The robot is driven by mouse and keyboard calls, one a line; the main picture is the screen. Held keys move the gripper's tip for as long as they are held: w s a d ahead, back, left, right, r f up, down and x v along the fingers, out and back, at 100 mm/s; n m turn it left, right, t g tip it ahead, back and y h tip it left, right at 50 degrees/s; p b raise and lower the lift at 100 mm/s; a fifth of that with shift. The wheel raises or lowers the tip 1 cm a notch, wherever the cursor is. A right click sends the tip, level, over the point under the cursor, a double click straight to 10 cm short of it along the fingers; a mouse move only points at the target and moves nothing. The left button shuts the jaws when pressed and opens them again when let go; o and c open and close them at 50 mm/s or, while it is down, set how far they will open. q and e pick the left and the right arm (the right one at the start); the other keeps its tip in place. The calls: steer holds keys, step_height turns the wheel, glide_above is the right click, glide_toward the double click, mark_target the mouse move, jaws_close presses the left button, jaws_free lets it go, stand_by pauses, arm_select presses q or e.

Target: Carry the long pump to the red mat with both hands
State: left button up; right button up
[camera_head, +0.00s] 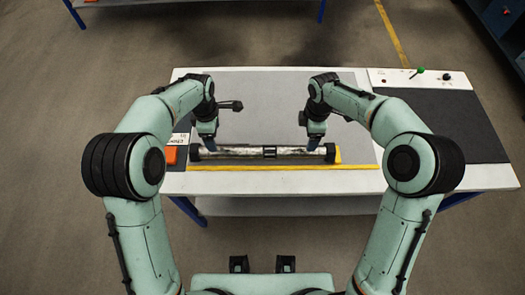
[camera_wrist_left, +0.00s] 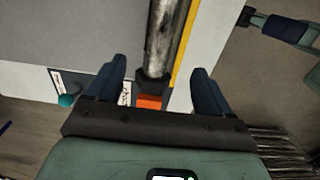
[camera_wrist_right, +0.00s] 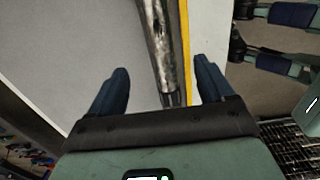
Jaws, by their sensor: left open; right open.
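The long pump (camera_head: 240,152), a worn grey metal tube with black end caps and a black band, lies left to right on the near part of the work table. My left gripper (camera_head: 208,147) is open over its left end. In the left wrist view the fingers (camera_wrist_left: 159,66) stand apart on either side of the pump (camera_wrist_left: 163,35). My right gripper (camera_head: 315,143) is open over its right end. In the right wrist view the fingers (camera_wrist_right: 161,66) also stand apart around the pump (camera_wrist_right: 160,35). I cannot make out the red mat.
A yellow strip (camera_head: 285,168) runs in front of the pump, and a yellow piece (camera_head: 338,155) is at its right end. An orange block (camera_head: 171,155) is at the left. A control panel with a green knob (camera_head: 420,70) is at right.

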mark_target(327, 151)
arm_select(q)
step_height(327, 151, down, 11)
steer(key=shift+r, duration=0.1)
arm_select(e)
step_height(327, 151, down, 11)
steer(key=shift+r, duration=0.1)
arm_select(q)
jaws_close()
arm_select(e)
jaws_close()
arm_select(q)
steer(key=shift+r, duration=0.1)
arm_select(e)
steer(key=shift+r, duration=0.1)
